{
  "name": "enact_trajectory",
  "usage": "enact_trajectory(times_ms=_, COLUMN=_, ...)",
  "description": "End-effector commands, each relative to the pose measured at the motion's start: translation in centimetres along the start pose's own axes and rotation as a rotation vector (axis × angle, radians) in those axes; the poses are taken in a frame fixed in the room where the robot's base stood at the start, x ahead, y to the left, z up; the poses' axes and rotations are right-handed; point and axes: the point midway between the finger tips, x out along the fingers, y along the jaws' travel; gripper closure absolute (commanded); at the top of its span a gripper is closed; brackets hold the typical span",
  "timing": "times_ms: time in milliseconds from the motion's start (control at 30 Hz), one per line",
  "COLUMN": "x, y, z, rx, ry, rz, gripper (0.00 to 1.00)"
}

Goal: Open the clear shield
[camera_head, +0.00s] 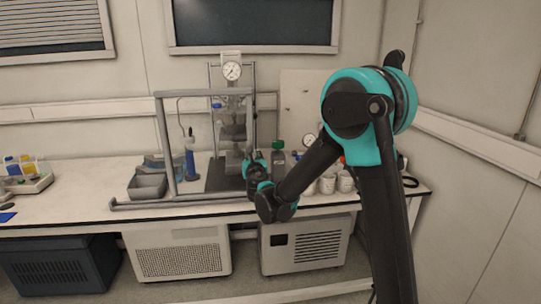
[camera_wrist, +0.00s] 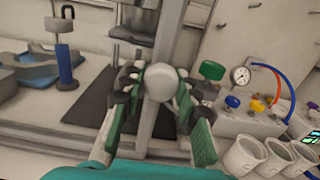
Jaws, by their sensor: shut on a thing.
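The clear shield (camera_head: 165,140) shows in the head view as a grey upright frame in front of the reactor stand. Its pane is too transparent to make out. In the wrist view its grey post (camera_wrist: 187,40) runs up behind my gripper. My gripper (camera_head: 254,164) is at the right post of the frame. In the wrist view my gripper (camera_wrist: 159,92) has its green-padded fingers on either side of a round pale knob (camera_wrist: 161,82) and is shut on it. The contact points are partly hidden by the fingers.
A reactor with a gauge (camera_head: 232,71) stands behind the frame. A blue stand (camera_head: 190,160) and grey bins (camera_head: 148,187) are at left. White cups (camera_wrist: 245,155) and a gauge box (camera_wrist: 250,118) with coloured knobs sit close right of my gripper.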

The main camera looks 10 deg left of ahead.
Motion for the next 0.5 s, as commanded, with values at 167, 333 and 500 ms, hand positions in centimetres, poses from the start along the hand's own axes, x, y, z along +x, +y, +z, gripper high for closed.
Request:
enact_trajectory(times_ms=167, x=-0.1, y=7.0, z=-0.1, rx=0.0, ry=0.0, rz=0.01, gripper=1.0)
enact_trajectory(times_ms=333, x=-0.1, y=12.8, z=-0.1, rx=0.001, ry=0.0, rz=0.008, gripper=1.0)
enact_trajectory(times_ms=500, x=-0.1, y=17.6, z=-0.1, rx=0.001, ry=0.0, rz=0.006, gripper=1.0)
